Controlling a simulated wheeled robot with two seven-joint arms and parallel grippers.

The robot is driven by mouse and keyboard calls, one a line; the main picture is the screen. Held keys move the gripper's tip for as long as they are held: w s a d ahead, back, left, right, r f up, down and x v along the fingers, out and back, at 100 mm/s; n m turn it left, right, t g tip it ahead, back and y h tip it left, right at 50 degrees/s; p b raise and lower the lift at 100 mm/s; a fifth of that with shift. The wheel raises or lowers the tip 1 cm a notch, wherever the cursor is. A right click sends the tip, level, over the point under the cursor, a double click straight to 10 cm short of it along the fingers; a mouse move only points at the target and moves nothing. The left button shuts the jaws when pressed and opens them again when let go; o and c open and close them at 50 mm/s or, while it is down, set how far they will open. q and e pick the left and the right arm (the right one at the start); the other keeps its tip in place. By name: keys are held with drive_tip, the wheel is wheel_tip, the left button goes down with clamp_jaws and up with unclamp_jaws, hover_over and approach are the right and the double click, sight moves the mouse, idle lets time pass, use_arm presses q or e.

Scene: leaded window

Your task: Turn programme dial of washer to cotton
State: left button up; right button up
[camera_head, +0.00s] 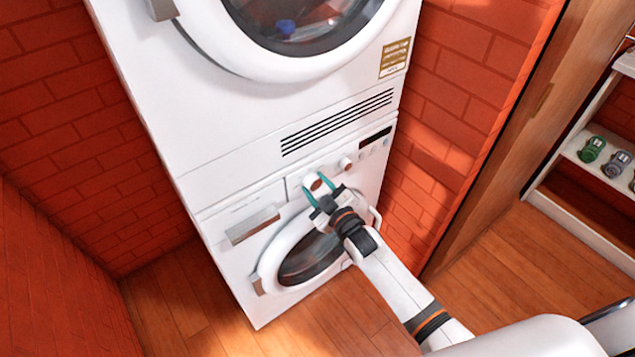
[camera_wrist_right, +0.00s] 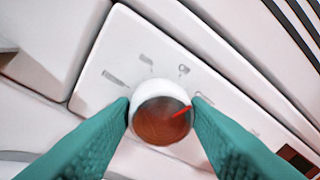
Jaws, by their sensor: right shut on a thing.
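The washer (camera_head: 225,270) is the lower of two stacked white machines. Its programme dial (camera_wrist_right: 158,118), a round knob with a white rim, a brown face and a red pointer line, is on the panel. In the right wrist view the pointer points right and slightly up, roughly towards the rightmost nearby mark. Several small grey marks surround the dial; I cannot read which is cotton. My right gripper (camera_head: 318,187) is shut on the dial, one teal finger on each side. The dial's lower sides are hidden by the fingers. My left gripper is not in view.
Another small knob (camera_head: 346,163) and a dark display (camera_head: 375,139) are right of the dial. A drawer with a grey handle (camera_head: 252,225) is to the left. The round washer door (camera_head: 275,257) is below, under my arm. The upper machine (camera_head: 180,110) stands above.

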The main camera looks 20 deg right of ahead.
drive_tip(key=shift+m+p, duration=1)
drive_tip(key=shift+m, duration=1)
drive_tip(key=o, duration=1)
drive_tip(key=v, duration=1.2)
drive_tip(key=shift+d+r, duration=0.2)
drive_tip(key=shift+r, duration=0.05)
